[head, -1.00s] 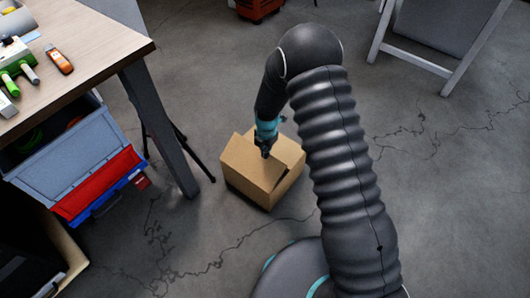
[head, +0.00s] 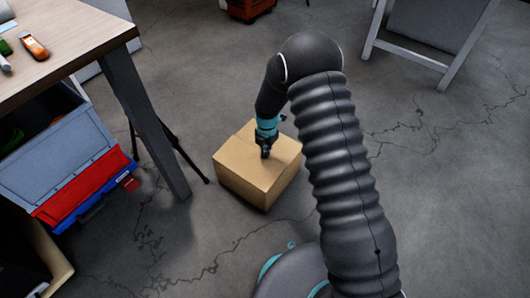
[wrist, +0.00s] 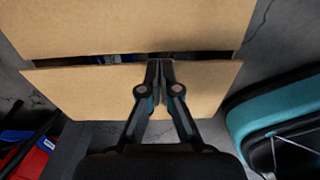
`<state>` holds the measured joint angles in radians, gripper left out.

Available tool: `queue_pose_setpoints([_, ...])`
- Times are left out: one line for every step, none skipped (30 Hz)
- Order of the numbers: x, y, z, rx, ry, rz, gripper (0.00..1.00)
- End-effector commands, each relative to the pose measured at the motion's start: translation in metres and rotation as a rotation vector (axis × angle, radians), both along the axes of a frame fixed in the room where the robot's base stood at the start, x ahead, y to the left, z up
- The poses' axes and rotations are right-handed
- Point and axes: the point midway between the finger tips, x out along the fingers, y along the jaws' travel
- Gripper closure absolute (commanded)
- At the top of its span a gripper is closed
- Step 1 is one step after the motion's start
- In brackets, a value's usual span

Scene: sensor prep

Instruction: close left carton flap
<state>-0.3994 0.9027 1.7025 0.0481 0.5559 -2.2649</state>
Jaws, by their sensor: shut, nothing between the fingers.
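The brown cardboard carton (head: 242,182) stands on the floor, and its top looks nearly flat in the head view. The wrist view shows two top flaps, a far flap (wrist: 130,25) and a near flap (wrist: 75,92), with a narrow dark gap between them. I cannot tell for sure which is the left flap. My gripper (head: 265,153) points down at the carton top. In the wrist view my gripper (wrist: 160,64) has its fingers together and empty, over the near flap with the tips at the gap. Whether they touch the cardboard is unclear.
A workbench (head: 85,40) with a metal leg (head: 150,125) and a thin black stand leg (head: 185,155) are left of the carton. Blue and red bins (head: 85,190) sit under the bench. A folding chair (head: 425,40) stands at the far right. Floor right of my arm is clear.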

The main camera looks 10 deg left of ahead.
Motion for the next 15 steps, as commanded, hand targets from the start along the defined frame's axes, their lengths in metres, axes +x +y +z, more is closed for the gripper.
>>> queue_pose_setpoints([0.0002, -0.0001, -0.0003, 0.000, 0.000, 0.000, 1.00])
queue_pose_setpoints([0.0002, -0.0001, -0.0002, 0.000, 0.000, 0.000, 1.00])
queue_pose_setpoints([0.0001, -0.0002, 0.0000, 0.000, 0.000, 0.000, 1.00])
queue_pose_setpoints([0.0001, -0.0002, 0.0001, 0.000, 0.000, 0.000, 1.00])
queue_pose_setpoints([0.0000, -0.0001, 0.0001, 0.000, 0.000, 0.000, 1.00])
queue_pose_setpoints([0.0000, -0.0001, 0.0001, 0.000, 0.000, 0.000, 1.00])
queue_pose_setpoints([0.0000, -0.0001, 0.0001, 0.000, 0.000, 0.000, 1.00])
queue_pose_setpoints([0.0000, -0.0001, 0.0001, 0.000, 0.000, 0.000, 1.00])
queue_pose_setpoints([0.0000, -0.0001, 0.0001, 0.000, 0.000, 0.000, 1.00])
queue_pose_setpoints([0.0000, -0.0001, 0.0001, 0.000, 0.000, 0.000, 1.00])
queue_pose_setpoints([0.0000, -0.0001, 0.0002, 0.000, 0.000, 0.000, 1.00])
queue_pose_setpoints([0.0000, -0.0001, 0.0006, 0.000, 0.000, 0.000, 1.00])
queue_pose_setpoints([0.0000, -0.0001, 0.0010, 0.000, 0.000, 0.000, 1.00])
queue_pose_setpoints([0.0000, 0.0000, 0.0017, 0.000, 0.000, 0.000, 1.00])
queue_pose_setpoints([0.0001, 0.0000, 0.0028, 0.000, 0.000, 0.000, 1.00])
